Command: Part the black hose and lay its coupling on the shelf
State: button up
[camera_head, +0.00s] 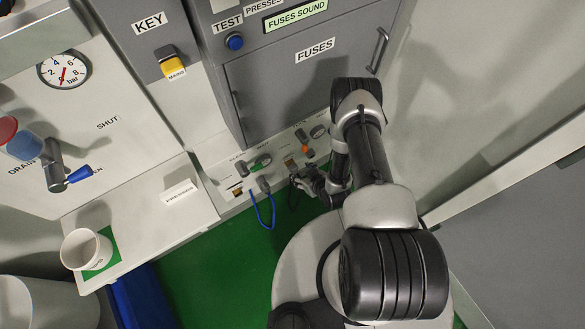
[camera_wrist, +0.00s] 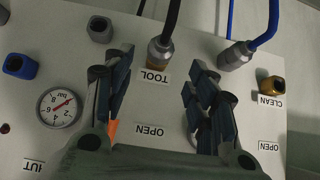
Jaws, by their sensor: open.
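The black hose (camera_wrist: 172,16) runs to a grey-and-brass coupling (camera_wrist: 160,50) seated at the panel beside the TOOL label in the wrist view. In the head view the black hose (camera_head: 292,196) hangs beside my gripper, and its coupling is hard to make out. My gripper (camera_wrist: 157,82) is open and empty, its fingers spread to either side of the TOOL label, with the coupling just beyond the gap between the tips. My gripper (camera_head: 310,181) also shows in the head view, low at the panel. A pale shelf (camera_head: 140,225) juts out at the left.
A blue hose (camera_wrist: 236,48) is plugged in beside the black one. A gauge (camera_wrist: 60,106), a grey fitting (camera_wrist: 99,28) and a blue fitting (camera_wrist: 20,66) flank my gripper. A cup (camera_head: 86,248) and a white label block (camera_head: 180,192) stand on the shelf, with bare room between.

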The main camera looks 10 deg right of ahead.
aim_at(295, 169)
jog(key=b+x, duration=0.5)
jog(key=x, duration=0.2)
jog(key=shift+w+a+f+b, duration=0.1)
jog(key=shift+w+f+b, duration=0.15)
jog(key=shift+b, duration=0.05)
dwell(1.1)
grip_shut()
dwell(0.5)
jog(key=s+d+p, duration=0.1)
jog(key=s+d, duration=0.1)
jog(key=s, duration=0.3)
jog(key=shift+s, duration=0.35)
dwell(0.8)
dwell(0.3)
jog(key=shift+s+d+p, duration=0.3)
jog(key=shift+s, duration=0.65)
jog(key=shift+s+d+p, duration=0.25)
jog(key=shift+s, duration=0.7)
jog(key=shift+s, duration=0.1)
